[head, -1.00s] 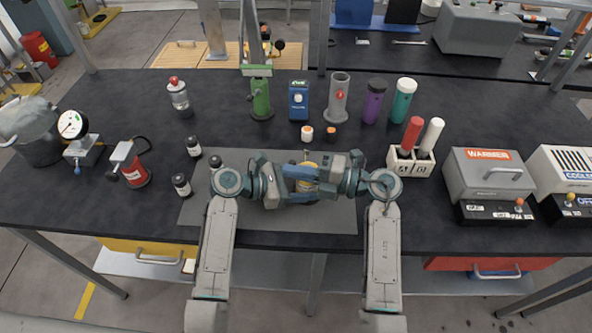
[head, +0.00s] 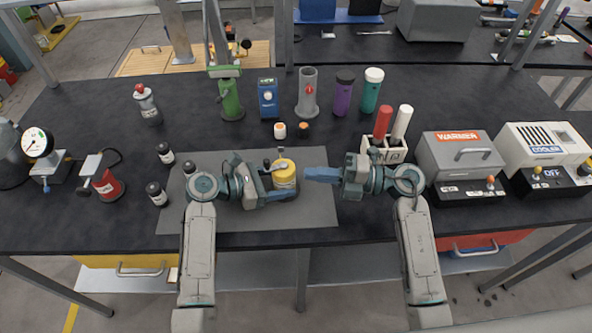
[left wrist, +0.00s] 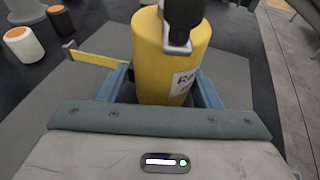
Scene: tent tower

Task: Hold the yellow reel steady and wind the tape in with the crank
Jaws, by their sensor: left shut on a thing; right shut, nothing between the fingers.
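The yellow reel (head: 286,176) stands upright on the grey mat (head: 210,222) and fills the middle of the left wrist view (left wrist: 165,60). A label faces right there. A dark crank (left wrist: 182,22) sits on its top; in the head view its knob (head: 281,150) shows above the reel. A yellow tape end (left wrist: 95,57) sticks out of the reel to the left in the wrist view. My left gripper (head: 278,183) is shut on the reel, with a blue finger on either side. My right gripper (head: 308,174) is shut and empty, just right of the reel.
Small orange-capped (head: 303,130) and white (head: 280,130) containers stand behind the mat. Black-capped bottles (head: 157,194) are on the left. A white holder (head: 378,156) with red and white tubes stands behind my right arm. The warmer (head: 460,158) is at right.

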